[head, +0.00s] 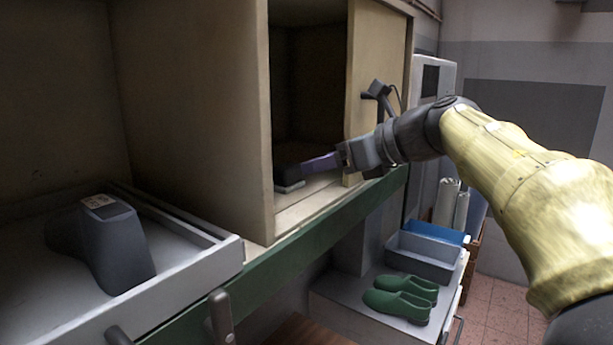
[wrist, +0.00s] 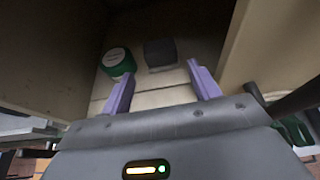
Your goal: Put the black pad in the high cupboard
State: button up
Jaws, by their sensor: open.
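The high cupboard (head: 235,110) is open at the front, with a dark inside. My gripper (wrist: 161,84) reaches into it with its two purple fingers apart and nothing held between them. A black block that looks like the black pad (wrist: 160,54) sits on the cupboard floor just beyond the fingertips, roughly between their lines and apart from them. In the head view my gripper (head: 305,166) is seen from the side at the opening.
A round green tin with a white label (wrist: 116,61) stands left of the pad, close to the left finger. A pale tray (head: 190,265) holds a dark grey shoe last (head: 105,245). Green clogs (head: 400,298) and a grey bin (head: 423,258) are below right.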

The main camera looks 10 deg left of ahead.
jog(key=shift+v, duration=1.35)
jog(key=shift+w, duration=0.1)
